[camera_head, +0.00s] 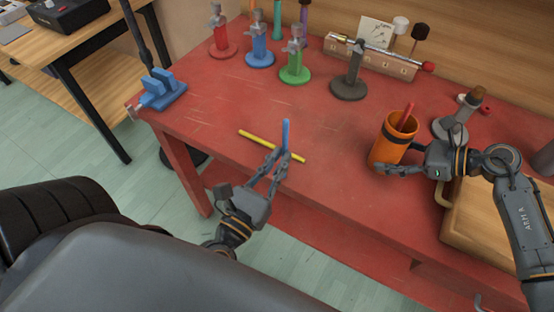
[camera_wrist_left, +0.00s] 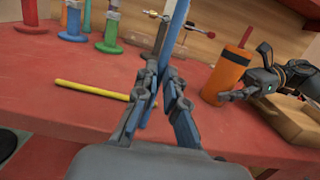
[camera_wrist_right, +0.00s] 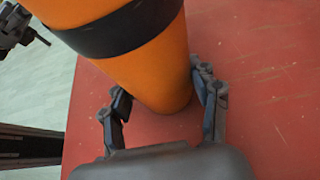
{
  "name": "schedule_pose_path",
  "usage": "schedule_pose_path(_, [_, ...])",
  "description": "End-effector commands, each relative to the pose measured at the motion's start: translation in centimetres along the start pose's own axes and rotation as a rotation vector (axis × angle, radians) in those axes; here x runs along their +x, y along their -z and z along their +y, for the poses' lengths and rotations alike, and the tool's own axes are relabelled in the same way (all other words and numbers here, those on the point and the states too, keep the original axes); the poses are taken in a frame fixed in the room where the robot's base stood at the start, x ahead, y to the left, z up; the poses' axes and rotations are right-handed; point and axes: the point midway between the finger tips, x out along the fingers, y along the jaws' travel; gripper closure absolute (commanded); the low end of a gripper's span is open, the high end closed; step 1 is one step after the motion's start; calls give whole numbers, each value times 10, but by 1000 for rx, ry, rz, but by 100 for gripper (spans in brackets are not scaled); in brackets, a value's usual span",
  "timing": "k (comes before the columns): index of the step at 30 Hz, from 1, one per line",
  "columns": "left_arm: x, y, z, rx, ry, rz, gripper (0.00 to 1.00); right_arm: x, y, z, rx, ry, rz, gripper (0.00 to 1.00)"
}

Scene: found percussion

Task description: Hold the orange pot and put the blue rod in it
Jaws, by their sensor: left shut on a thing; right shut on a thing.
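The orange pot (camera_head: 388,146) with a dark band stands on the red table, with a red rod (camera_head: 405,117) leaning in it. My right gripper (camera_head: 382,168) is shut around the pot's lower part; the right wrist view shows the pot (camera_wrist_right: 160,75) between its fingers (camera_wrist_right: 160,105). My left gripper (camera_head: 281,160) is shut on the blue rod (camera_head: 286,133) and holds it roughly upright near the table's front edge, left of the pot. The rod (camera_wrist_left: 174,40) also shows in the left wrist view, pinched between the fingers (camera_wrist_left: 160,92). Its lower end is hard to see.
A yellow rod (camera_head: 258,141) lies on the table behind my left gripper. Red (camera_head: 222,42), blue (camera_head: 260,52), green (camera_head: 294,68) and grey (camera_head: 349,83) stands are at the back. A blue vise (camera_head: 163,92) is at the left corner. A wooden case (camera_head: 480,222) lies at the right.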

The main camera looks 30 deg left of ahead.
Motion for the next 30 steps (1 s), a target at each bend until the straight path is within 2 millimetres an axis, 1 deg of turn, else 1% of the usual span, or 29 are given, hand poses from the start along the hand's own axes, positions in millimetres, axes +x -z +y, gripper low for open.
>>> schedule_pose_path(2, [6, -2, -3, -3, 13, -3, 100, 0, 1, 1, 2, -2, 2, 57])
schedule_pose_path(5, [20, -7, -10, -9, 51, -7, 100, 0, 1, 1, 2, -2, 2, 57])
schedule_pose_path(8, [40, -16, -23, -19, 113, -9, 100, 0, 1, 1, 2, -2, 2, 57])
schedule_pose_path(11, [65, -28, -38, -28, 194, -12, 100, 0, 1, 1, 1, -2, 2, 57])
schedule_pose_path(15, [99, -51, -63, -36, 326, -13, 100, 0, 1, 1, 2, -2, 2, 57])
schedule_pose_path(17, [112, -61, -73, -41, 381, -11, 100, 0, 1, 1, 2, -2, 2, 57])
schedule_pose_path(21, [138, -88, -96, -53, 503, -9, 100, 0, 2, 0, 2, -1, 2, 57])
schedule_pose_path(26, [163, -122, -119, -70, 636, -6, 100, 0, 2, 0, 2, -1, 2, 57])
schedule_pose_path(30, [178, -156, -139, -86, 748, -5, 100, 0, 2, 0, 2, -1, 3, 57])
